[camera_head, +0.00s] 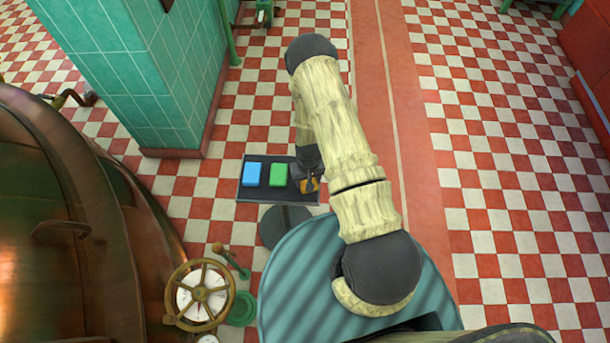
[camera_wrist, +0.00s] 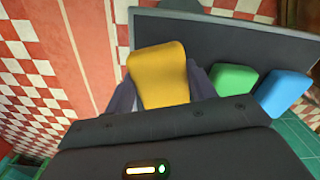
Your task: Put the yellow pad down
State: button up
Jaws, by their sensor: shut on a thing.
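The yellow pad (camera_wrist: 158,75) is between the fingers of my gripper (camera_wrist: 160,95) in the wrist view, with its far end sticking out past them. In the head view the yellow pad (camera_head: 311,185) shows only as a small patch under my gripper (camera_head: 308,182). My gripper is shut on it, over the right end of a dark tray (camera_head: 238,190). I cannot tell whether the pad touches the tray. A green pad (camera_head: 278,175) and a blue pad (camera_head: 252,174) lie on the tray to the left.
The tray stands on a round dark base (camera_head: 285,228). A copper kettle (camera_head: 85,220) and a spoked handwheel (camera_head: 200,294) are at the lower left. A teal tiled pillar (camera_head: 125,75) rises behind. Checkered floor (camera_head: 500,190) to the right is open.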

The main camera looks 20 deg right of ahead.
jog(key=shift+s, duration=0.15)
jog(key=shift+d, duration=0.15)
jog(key=w+b, duration=0.1)
jog(key=b, duration=0.2)
jog(key=shift+w, duration=0.15)
jog(key=shift+m, duration=0.9)
jog(key=w+r+b, duration=0.3)
jog(key=b, duration=0.6)
jog(key=r+b, duration=0.1)
jog(key=b, duration=0.3)
jog(key=shift+w+r+m, duration=0.15)
jog(key=shift+r+m, duration=0.1)
jog(key=shift+m, duration=0.05)
jog(key=r+b, duration=0.1)
jog(key=b, duration=0.2)
jog(key=shift+s+r+m+b, duration=0.15)
jog(key=shift+s+m+b, duration=0.05)
jog(key=shift+m+b, duration=0.1)
jog(key=b, duration=0.1)
jog(key=s+r+b, duration=0.1)
jog(key=shift+a+r+b, duration=0.15)
jog(key=shift+a+b, duration=0.05)
jog(key=shift+b, duration=0.1)
jog(key=shift+s+r+m, duration=0.2)
jog(key=shift+r+m, duration=0.2)
jog(key=shift+r, duration=0.15)
jog(key=shift+f, duration=0.15)
